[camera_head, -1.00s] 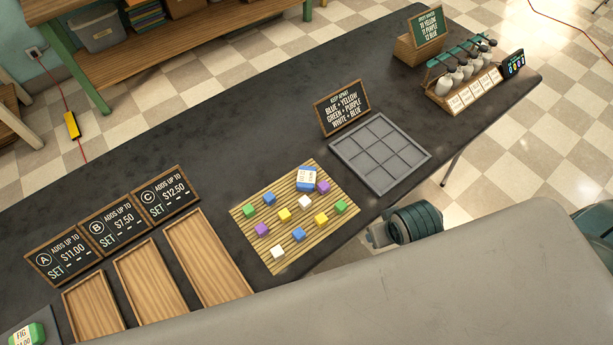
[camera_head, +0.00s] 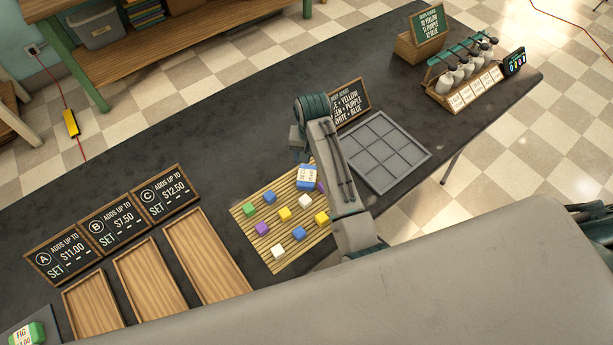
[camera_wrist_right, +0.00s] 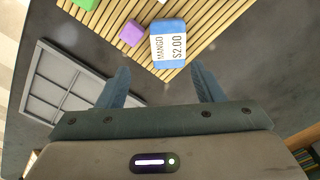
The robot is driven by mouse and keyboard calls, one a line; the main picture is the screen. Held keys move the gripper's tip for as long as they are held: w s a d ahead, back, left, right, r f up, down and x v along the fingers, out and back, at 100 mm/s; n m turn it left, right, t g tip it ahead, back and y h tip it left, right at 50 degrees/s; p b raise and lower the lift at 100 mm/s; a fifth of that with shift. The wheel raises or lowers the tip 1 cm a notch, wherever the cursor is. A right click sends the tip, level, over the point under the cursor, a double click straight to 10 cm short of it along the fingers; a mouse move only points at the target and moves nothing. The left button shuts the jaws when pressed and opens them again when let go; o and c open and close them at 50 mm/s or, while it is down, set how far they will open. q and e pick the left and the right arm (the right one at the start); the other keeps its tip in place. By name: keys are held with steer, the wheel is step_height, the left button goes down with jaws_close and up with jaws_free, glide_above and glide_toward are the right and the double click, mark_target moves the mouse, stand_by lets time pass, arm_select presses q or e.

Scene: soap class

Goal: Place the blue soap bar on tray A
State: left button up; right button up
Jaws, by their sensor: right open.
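The blue soap bar (camera_head: 307,172) lies on the slatted bamboo mat (camera_head: 279,261) near its far right corner. Its white label reads MANGO $2.00 in the right wrist view (camera_wrist_right: 168,27). My right gripper (camera_head: 299,148) is beside the bar, at the mat's far edge in the head view. In the right wrist view its two fingers (camera_wrist_right: 162,85) are spread and empty, with the bar ahead of the gap. My left gripper is out of view.
Several small coloured cubes (camera_head: 284,214) sit on the mat; a purple one (camera_wrist_right: 132,33) is close to the bar. A grey divided tray (camera_head: 408,180) is right of my arm. Wooden trays B (camera_head: 150,280) and C (camera_head: 207,255) stand beside A. A green FIG soap (camera_head: 27,334) is at lower left.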

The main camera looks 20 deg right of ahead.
steer(key=w, duration=0.1)
steer(key=p, duration=0.1)
glide_above(307, 175)
step_height(307, 175, down, 5)
steer(key=shift+w+r, duration=0.1)
steer(key=shift+r, duration=0.05)
steer(key=shift+f+p, duration=0.25)
steer(key=shift+p, duration=0.15)
step_height(307, 175, down, 4)
steer(key=shift+f+p, duration=0.1)
steer(key=shift+p, duration=0.7)
steer(key=shift+f, duration=0.3)
steer(key=c, duration=0.8)
